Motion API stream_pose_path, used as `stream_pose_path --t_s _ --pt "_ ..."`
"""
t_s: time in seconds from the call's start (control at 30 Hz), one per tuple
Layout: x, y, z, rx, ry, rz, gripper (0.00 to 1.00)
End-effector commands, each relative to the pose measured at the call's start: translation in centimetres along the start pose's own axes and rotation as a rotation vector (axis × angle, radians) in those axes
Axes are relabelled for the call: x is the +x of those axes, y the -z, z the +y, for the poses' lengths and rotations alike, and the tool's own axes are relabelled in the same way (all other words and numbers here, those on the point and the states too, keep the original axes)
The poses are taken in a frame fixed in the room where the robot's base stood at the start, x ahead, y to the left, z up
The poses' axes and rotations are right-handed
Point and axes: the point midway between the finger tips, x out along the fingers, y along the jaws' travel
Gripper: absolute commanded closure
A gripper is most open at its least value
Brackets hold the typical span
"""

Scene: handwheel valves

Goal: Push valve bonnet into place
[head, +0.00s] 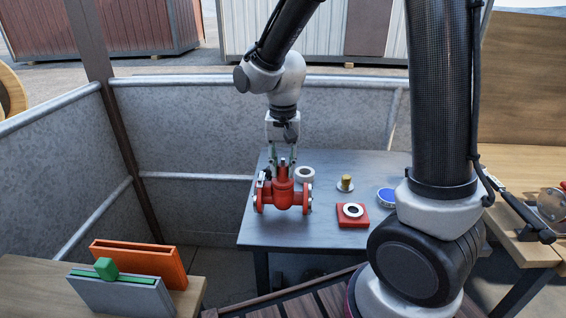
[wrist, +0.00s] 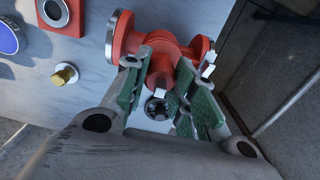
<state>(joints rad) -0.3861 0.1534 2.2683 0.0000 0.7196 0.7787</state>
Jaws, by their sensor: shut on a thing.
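The red valve body (head: 283,197) stands on the grey-blue table, with a flange at each side. It also shows in the wrist view (wrist: 128,42). The valve bonnet (head: 283,173) appears as the red upright part at the middle of the valve. My gripper (head: 283,157) points down over it, with its green-padded fingers (wrist: 160,95) on either side of the bonnet's upper part, shut on it. The bonnet looks upright and in line with the body. The seam between the two is too small to judge, and the fingers hide part of it.
A white ring (head: 306,174) lies close behind the valve. A brass-topped piece (head: 346,183), a red block with a ring (head: 352,215) and a blue disc (head: 386,196) sit to the right on the table (head: 270,231). Grey panels (head: 200,150) stand behind and left.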

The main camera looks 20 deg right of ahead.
Motion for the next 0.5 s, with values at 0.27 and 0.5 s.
stream_pose_path --t_s 0.27,0.5 --pt "0.56 -0.02 0.02 0.0 -0.001 -0.001 1.0" --pt "0.61 -0.01 0.01 0.0 0.0 0.0 0.48"
